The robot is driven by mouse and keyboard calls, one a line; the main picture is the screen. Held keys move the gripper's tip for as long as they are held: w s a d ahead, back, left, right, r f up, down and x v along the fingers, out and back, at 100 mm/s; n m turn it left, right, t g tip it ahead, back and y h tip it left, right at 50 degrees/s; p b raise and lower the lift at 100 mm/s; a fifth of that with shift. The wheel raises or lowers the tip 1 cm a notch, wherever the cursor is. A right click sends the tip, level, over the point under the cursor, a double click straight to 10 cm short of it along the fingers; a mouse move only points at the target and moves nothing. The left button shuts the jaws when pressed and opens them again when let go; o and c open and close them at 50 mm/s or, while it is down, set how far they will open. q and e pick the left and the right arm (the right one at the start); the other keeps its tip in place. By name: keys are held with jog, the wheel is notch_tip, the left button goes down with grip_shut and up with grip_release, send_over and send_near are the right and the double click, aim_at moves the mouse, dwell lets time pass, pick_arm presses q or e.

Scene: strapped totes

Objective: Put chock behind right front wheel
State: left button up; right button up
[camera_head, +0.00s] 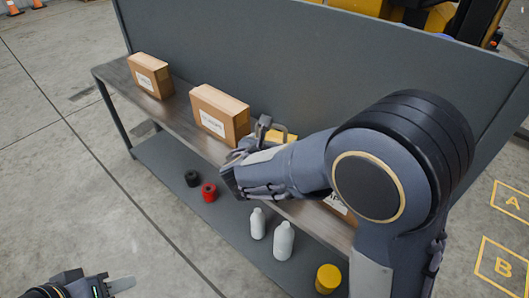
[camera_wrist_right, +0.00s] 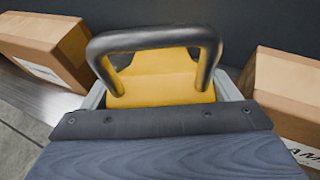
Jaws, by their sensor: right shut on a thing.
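The yellow chock (camera_wrist_right: 160,83) with a dark bar handle (camera_wrist_right: 155,38) is in the right wrist view, between my right gripper's light grey fingers (camera_wrist_right: 163,94). In the head view the chock (camera_head: 284,137) is partly hidden behind my right arm, at the shelf's upper level. My right gripper (camera_head: 262,141) is shut on it; whether it touches the shelf I cannot tell. My left gripper (camera_head: 96,282) is low at the bottom left, away from the shelf and cut by the frame edge; its jaw opening is unclear. No right front wheel can be made out.
A two-level shelf (camera_head: 110,75) holds cardboard boxes (camera_head: 150,75) (camera_head: 220,113) on top, close beside the chock. Below are black and red rolls, white bottles (camera_head: 283,241) and a yellow can (camera_head: 328,279). Behind a grey panel (camera_head: 260,50) stands a yellow vehicle (camera_head: 440,17). Floor squares A and B (camera_head: 503,267) are at right.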

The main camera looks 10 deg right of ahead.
jog(key=shift+f+b, duration=0.9)
jog(key=shift+f, duration=1.25)
jog(key=shift+f, duration=0.15)
jog(key=o, duration=1.2)
jog(key=shift+f, duration=0.15)
jog(key=o, duration=0.4)
